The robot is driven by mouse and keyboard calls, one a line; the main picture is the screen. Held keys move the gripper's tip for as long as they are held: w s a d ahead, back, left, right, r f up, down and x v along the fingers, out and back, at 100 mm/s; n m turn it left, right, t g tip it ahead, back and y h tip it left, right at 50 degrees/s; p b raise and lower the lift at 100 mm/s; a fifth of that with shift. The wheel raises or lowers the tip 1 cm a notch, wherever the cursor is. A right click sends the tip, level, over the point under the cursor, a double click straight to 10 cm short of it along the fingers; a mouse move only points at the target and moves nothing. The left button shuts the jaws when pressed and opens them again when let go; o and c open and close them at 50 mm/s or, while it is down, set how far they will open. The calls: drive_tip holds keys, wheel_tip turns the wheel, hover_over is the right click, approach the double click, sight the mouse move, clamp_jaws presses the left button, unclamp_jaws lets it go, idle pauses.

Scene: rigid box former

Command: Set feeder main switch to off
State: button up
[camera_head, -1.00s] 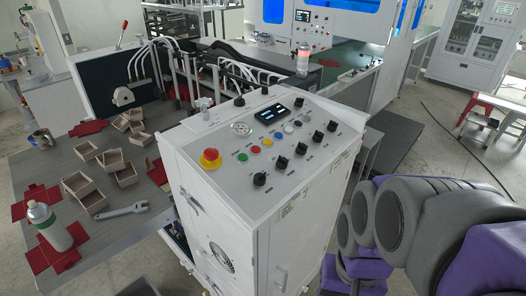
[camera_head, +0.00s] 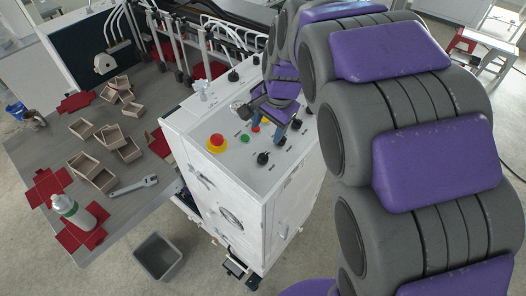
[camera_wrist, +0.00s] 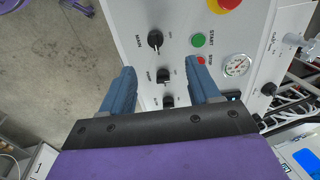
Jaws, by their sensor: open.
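The main switch is a black rotary knob on the white sloped control panel. In the wrist view the knob (camera_wrist: 155,39) has the label MAIN beside it, just beyond my fingertips. In the head view it is the knob (camera_head: 262,158) nearest the panel's front edge. My gripper (camera_wrist: 161,78) is open and empty, with blue fingers above the panel. Two more black knobs show between and below the fingers. In the head view my gripper (camera_head: 266,122) hangs over the panel and hides much of it. The main knob's exact setting is hard to read.
A red-and-yellow emergency stop (camera_head: 217,143) and a green START button (camera_wrist: 198,40) lie close to the main switch. A gauge (camera_wrist: 237,65) is to the right in the wrist view. A table (camera_head: 140,205) with boxes, a wrench and a bottle stands left. A grey bin (camera_head: 158,256) is on the floor.

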sight(264, 155)
drive_tip(key=f, duration=0.1)
drive_tip(key=a+f, duration=0.1)
drive_tip(key=f, duration=0.1)
drive_tip(key=shift+w+a+f, duration=0.2)
drive_tip(key=shift+a+f, duration=0.15)
drive_tip(key=shift+f, duration=0.05)
drive_tip(key=d+f, duration=0.1)
drive_tip(key=f, duration=0.1)
drive_tip(key=d+f, duration=0.1)
drive_tip(key=f, duration=0.1)
drive_tip(key=w+d+f+p, duration=0.1)
drive_tip(key=f, duration=0.2)
drive_tip(key=shift+d+f, duration=0.1)
drive_tip(key=shift+d, duration=0.05)
drive_tip(key=a+f, duration=0.1)
drive_tip(key=a, duration=0.1)
drive_tip(key=a+f, duration=0.2)
drive_tip(key=shift+w, duration=0.2)
drive_tip(key=shift+d, duration=0.55)
drive_tip(key=shift+w+d, duration=0.1)
drive_tip(key=shift+d, duration=0.4)
drive_tip(key=shift+c, duration=1.4)
drive_tip(key=c, duration=0.3)
drive_tip(key=shift+a, duration=0.35)
drive_tip(key=shift+c, duration=2.3)
